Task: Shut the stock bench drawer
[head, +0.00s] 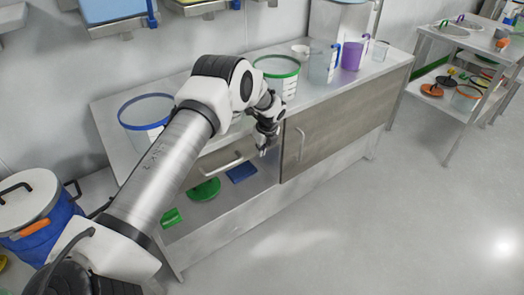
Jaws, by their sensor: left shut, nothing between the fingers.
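The stock bench (205,82) stands along the wall, with a metal top. Its drawer has a wooden front (208,171) with a horizontal bar handle (225,163), at the left half of the bench under the top. My left arm crosses in front and hides part of the drawer, so I cannot tell how far out it stands. My left gripper (264,149) is shut and empty, pointing down near the right end of the drawer front. I cannot tell whether it touches. My right gripper is not in view.
A wooden door (335,123) with an upright handle closes the bench's right half. Under the drawer lie a green lid (205,190) and a blue item (241,172). Tubs and a purple jug (352,55) stand on top. A blue drum (45,240) stands left; the floor in front is clear.

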